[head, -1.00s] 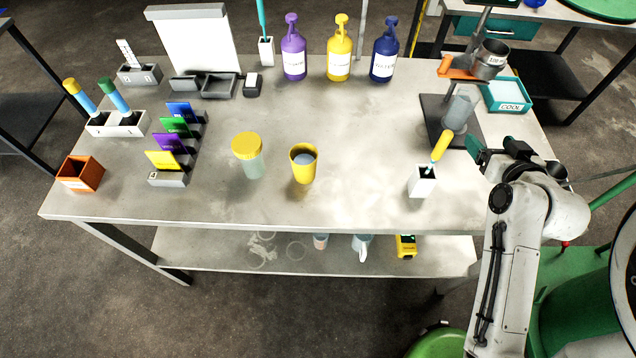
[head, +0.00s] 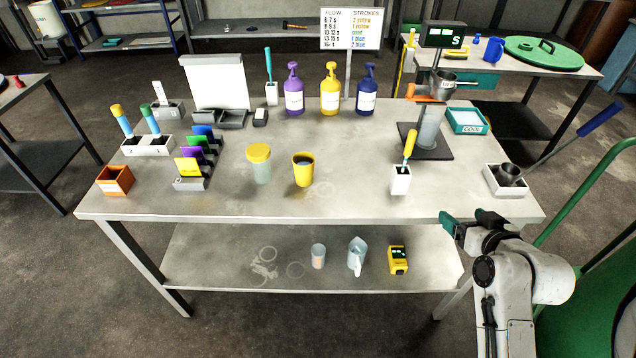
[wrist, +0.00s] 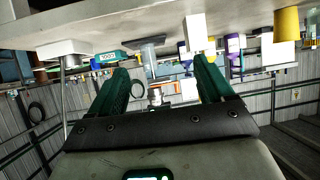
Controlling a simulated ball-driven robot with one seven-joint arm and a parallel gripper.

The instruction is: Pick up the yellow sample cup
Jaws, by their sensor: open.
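The yellow sample cup (head: 303,174) stands upright and open-topped on the table, front of centre, with something greyish inside. It also shows at the top right of the wrist view (wrist: 287,22). My gripper (head: 464,220) is at the table's front right edge, well to the right of the cup and apart from it. In the wrist view its two green fingers (wrist: 160,80) are spread wide with nothing between them.
A yellow-lidded jar (head: 259,165) stands just left of the cup. A white holder with a yellow-handled tool (head: 400,181) stands between cup and gripper. Pump bottles (head: 330,92) line the back. The lower shelf (head: 215,270) holds several items. The table's front middle is clear.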

